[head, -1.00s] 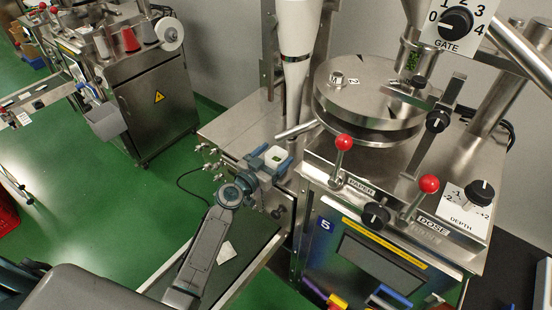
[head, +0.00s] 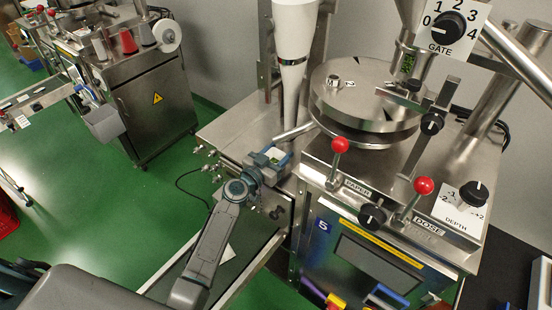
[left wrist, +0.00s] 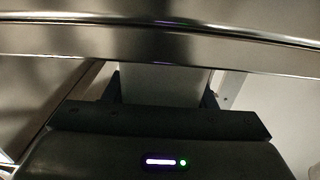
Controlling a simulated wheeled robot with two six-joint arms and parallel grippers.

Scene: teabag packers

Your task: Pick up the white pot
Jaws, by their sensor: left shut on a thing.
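The white pot (head: 275,154) is a small white block-like container with a dark green mark on its top. My left gripper (head: 270,160) is shut on it, with its blue-grey fingers on either side, at the left edge of the machine's steel deck. In the left wrist view the pale pot (left wrist: 160,84) shows between the dark fingers, below a shiny steel edge. I cannot tell whether the pot still touches a surface. My right gripper is not in view.
A steel rod (head: 294,131) and a round steel turntable (head: 362,95) lie just right of the pot. Red-knobbed levers (head: 340,145) stand nearer. A white column (head: 291,55) rises behind. A dark conveyor belt (head: 243,250) runs below my left arm.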

